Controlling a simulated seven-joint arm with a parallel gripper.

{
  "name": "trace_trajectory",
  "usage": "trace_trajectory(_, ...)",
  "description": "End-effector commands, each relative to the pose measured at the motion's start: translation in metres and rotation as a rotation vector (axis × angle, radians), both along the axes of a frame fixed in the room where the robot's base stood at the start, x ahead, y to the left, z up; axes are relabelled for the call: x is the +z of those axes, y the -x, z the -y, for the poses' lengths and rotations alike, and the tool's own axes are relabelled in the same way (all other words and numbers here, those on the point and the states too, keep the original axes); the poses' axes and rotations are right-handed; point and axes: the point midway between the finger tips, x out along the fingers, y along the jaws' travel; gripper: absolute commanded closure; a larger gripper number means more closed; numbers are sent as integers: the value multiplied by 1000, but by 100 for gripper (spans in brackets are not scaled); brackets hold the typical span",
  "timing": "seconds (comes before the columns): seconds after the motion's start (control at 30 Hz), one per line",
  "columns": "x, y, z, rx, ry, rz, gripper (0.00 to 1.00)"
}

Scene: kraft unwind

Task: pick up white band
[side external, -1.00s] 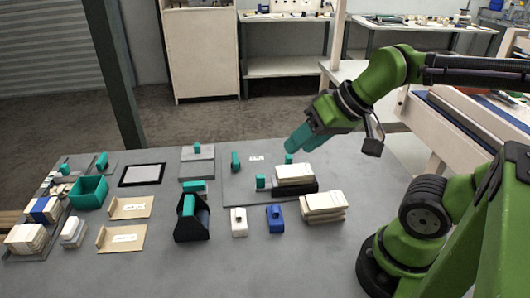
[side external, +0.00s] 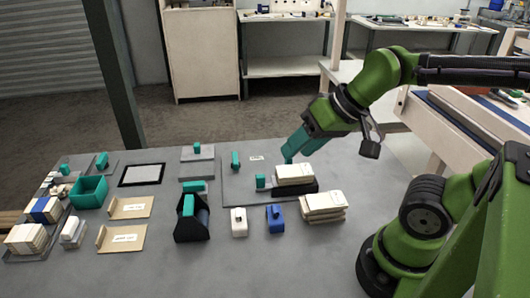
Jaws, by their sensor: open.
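No thing is plainly recognisable as the white band at this size. A small white piece with a knob on top (side external: 239,223) stands on the table, left of a similar blue piece (side external: 275,219). A cream-white stack (side external: 294,174) lies on a black holder, and another cream-white stack (side external: 323,206) lies to its front right. My gripper (side external: 289,158) has teal fingers, is open and hangs just above and behind the stack on the holder. It appears apart from the stack, and no held object shows between the fingers.
A black dispenser with a teal part (side external: 191,219), a teal bin (side external: 89,192), brown trays (side external: 121,238) and a black-framed panel (side external: 142,175) occupy the left. A small teal block (side external: 260,181) stands beside the holder. The grey table's front (side external: 230,275) is clear.

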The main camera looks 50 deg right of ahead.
Motion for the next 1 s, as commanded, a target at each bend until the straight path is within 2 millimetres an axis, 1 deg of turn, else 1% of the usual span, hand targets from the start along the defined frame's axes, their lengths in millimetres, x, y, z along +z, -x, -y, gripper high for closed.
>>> trace_trajectory(0.03, -5, -4, -4, 19, 1, -32, 53)
trace_trajectory(0.13, -13, -20, -14, 56, 8, -113, 53)
trace_trajectory(0.27, -27, -47, -30, 51, 11, -264, 53)
trace_trajectory(0.37, -39, -70, -42, 2, 22, -383, 53)
trace_trajectory(0.5, -59, -98, -56, -117, 55, -522, 53)
trace_trajectory(0.6, -69, -114, -62, -224, 77, -586, 53)
trace_trajectory(0.67, -69, -123, -62, -303, 82, -609, 53)
trace_trajectory(0.73, -61, -127, -59, -385, 67, -610, 53)
trace_trajectory(0.8, -62, -124, -58, -425, 60, -623, 53)
trace_trajectory(0.87, -68, -123, -58, -439, 56, -628, 53)
trace_trajectory(0.97, -84, -123, -58, -440, 56, -631, 53)
trace_trajectory(1.0, -93, -122, -58, -440, 57, -630, 53)
